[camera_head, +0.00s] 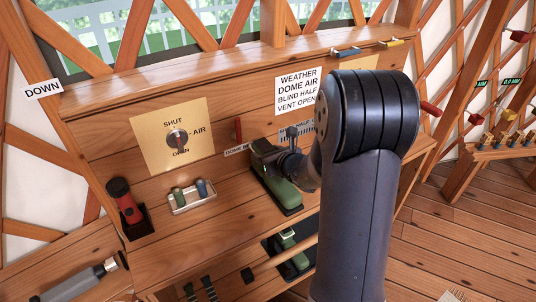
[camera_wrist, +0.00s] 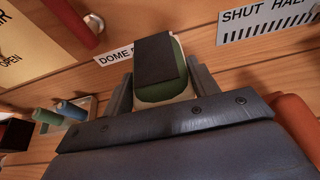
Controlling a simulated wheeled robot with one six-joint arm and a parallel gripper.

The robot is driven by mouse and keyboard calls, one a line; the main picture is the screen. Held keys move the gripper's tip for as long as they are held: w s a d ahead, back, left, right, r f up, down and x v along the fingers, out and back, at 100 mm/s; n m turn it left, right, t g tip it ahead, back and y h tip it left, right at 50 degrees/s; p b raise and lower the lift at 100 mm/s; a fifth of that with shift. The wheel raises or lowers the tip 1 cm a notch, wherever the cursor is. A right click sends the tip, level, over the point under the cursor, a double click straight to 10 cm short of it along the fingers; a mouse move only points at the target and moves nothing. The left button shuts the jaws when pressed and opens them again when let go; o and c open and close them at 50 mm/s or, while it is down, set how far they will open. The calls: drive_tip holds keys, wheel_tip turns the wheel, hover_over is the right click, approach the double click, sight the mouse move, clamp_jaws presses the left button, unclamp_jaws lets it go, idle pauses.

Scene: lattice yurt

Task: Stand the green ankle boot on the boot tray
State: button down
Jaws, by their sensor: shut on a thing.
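The green ankle boot (camera_head: 272,184) with a dark sole is in my gripper (camera_head: 266,160), over the wooden ledge in the head view. I cannot tell whether its sole touches the ledge. In the wrist view the boot (camera_wrist: 160,93) shows as a dark patch with green and cream parts between the two fingers of my gripper (camera_wrist: 160,98), which are shut on it. A black tray (camera_head: 269,243), seemingly the boot tray, lies lower down. A second green boot (camera_head: 289,240) is on it, partly hidden by a wooden rail and my arm.
A wooden rail (camera_head: 284,257) crosses in front of the lower tray. A red torch (camera_head: 122,200) in a black holder and a small rack with green and blue cylinders (camera_head: 191,197) are left of the boot. A red lever (camera_head: 238,130) sticks out behind.

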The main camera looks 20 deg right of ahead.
drive_tip(key=shift+r, duration=0.1)
drive_tip(key=shift+f+b, duration=0.25)
drive_tip(key=shift+b, duration=0.05)
drive_tip(key=shift+c, duration=2.4)
unclamp_jaws()
drive_tip(key=shift+r, duration=0.2)
